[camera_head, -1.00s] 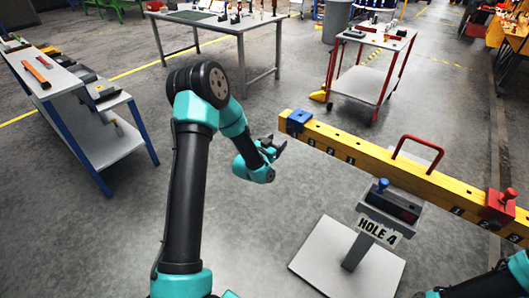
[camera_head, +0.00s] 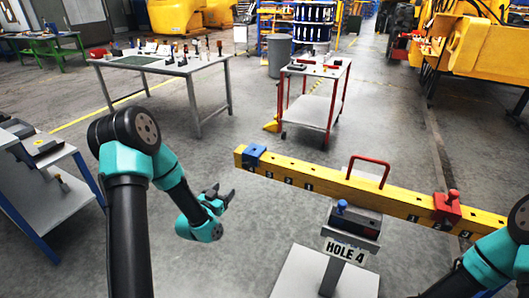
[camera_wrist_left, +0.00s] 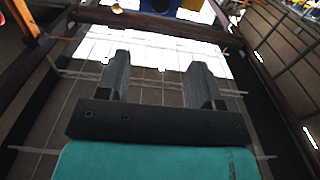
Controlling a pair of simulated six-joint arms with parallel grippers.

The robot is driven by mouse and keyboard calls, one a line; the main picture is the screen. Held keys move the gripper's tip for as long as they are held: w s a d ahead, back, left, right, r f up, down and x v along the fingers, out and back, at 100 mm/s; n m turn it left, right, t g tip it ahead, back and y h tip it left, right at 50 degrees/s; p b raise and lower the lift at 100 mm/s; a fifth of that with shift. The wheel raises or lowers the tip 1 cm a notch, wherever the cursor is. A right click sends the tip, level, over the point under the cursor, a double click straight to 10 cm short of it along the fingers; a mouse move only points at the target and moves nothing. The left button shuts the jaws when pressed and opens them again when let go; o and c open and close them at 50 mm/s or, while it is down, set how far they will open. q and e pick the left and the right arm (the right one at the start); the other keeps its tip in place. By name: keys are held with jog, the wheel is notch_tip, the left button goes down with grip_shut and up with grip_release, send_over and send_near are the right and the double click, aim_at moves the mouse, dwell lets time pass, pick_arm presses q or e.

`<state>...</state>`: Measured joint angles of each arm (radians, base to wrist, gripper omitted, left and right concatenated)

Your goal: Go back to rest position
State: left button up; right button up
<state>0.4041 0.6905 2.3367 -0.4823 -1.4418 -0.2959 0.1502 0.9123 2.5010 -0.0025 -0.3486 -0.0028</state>
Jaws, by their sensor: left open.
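My left gripper (camera_head: 219,198) is open and empty, in the air to the left of the yellow numbered beam (camera_head: 320,184) and a little below its left end in the head view. In the left wrist view my left gripper (camera_wrist_left: 160,78) shows two dark fingers spread apart with nothing between them. A blue casting (camera_head: 254,156) sits near the beam's left end, and a red casting (camera_head: 447,207) sits toward its right end. My right arm enters at the lower right; its gripper is out of view.
The beam rests on a grey stand with a "HOLE 4" sign (camera_head: 345,250) and a pale base (camera_head: 290,275). A red-framed cart (camera_head: 313,107), a grey table (camera_head: 190,70) and a left shelf (camera_head: 45,190) stand around. The floor between them is clear.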

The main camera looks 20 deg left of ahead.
pick_arm(q)
jog(key=s+d+f+g, duration=0.3)
jog(key=d+f+g, duration=0.25)
jog(key=f, duration=0.35)
jog(key=s+d+f+n+g+h, duration=0.1)
jog(key=s+d+f+g, duration=0.5)
jog(key=s, duration=0.4)
jog(key=s+d+f+n+g+h, duration=0.1)
jog(key=s+d+f+g, duration=0.4)
jog(key=s, duration=0.4)
jog(key=shift+s+d+f+n+g, duration=0.4)
jog(key=shift+d+f, duration=0.15)
jog(key=shift+d, duration=0.25)
